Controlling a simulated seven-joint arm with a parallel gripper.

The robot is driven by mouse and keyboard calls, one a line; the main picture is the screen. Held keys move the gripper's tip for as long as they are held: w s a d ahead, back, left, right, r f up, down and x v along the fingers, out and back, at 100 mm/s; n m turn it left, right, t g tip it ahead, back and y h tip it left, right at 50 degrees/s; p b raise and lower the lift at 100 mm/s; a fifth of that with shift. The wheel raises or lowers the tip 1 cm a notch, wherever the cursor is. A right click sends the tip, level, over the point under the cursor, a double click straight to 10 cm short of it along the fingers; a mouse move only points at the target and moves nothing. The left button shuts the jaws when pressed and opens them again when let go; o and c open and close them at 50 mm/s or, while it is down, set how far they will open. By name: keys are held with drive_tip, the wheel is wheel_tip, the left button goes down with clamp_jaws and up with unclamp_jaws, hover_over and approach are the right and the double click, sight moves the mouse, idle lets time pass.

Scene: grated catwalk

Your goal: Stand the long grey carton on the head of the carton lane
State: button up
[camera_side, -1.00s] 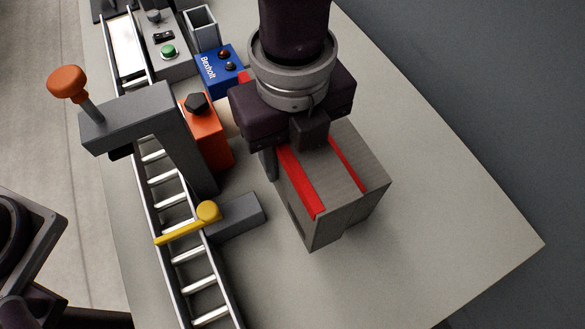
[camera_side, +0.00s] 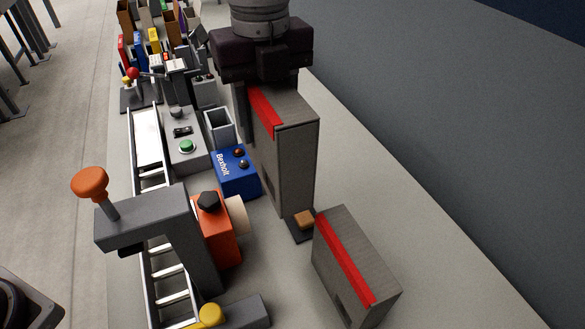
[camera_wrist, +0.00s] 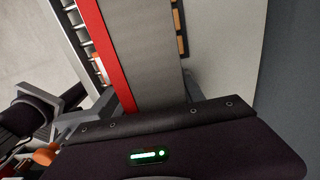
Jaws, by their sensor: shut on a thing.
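A grey carton (camera_side: 285,150) with a red stripe along its top edge is held upright under my gripper (camera_side: 268,88) in the side view. In the wrist view the carton (camera_wrist: 145,50) shows its grey face and red stripe (camera_wrist: 102,45). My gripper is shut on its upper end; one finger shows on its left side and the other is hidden. Whether its foot is clear of the table cannot be told. The carton lane (camera_side: 165,255), a rail frame with silver rollers, runs along the left, with a pale plate (camera_side: 146,135) farther up.
A second grey carton (camera_side: 335,262) with a red stripe stands at the front right. A dark pad with a tan block (camera_side: 304,220) is close by. A blue box (camera_side: 236,172), an orange unit (camera_side: 214,235) and a grey arch with an orange knob (camera_side: 90,182) stand leftward.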

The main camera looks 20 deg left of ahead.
drive_tip(key=w+a, duration=0.4)
drive_tip(key=a, duration=0.3)
drive_tip(key=w+a, duration=0.5)
drive_tip(key=a, duration=0.3)
drive_tip(key=w+a, duration=0.2)
drive_tip(key=a, duration=2.4)
wheel_tip(320, 180, down, 10)
drive_tip(key=shift+s, duration=0.1)
drive_tip(key=shift+f, duration=1.95)
drive_tip(key=o, duration=1.5)
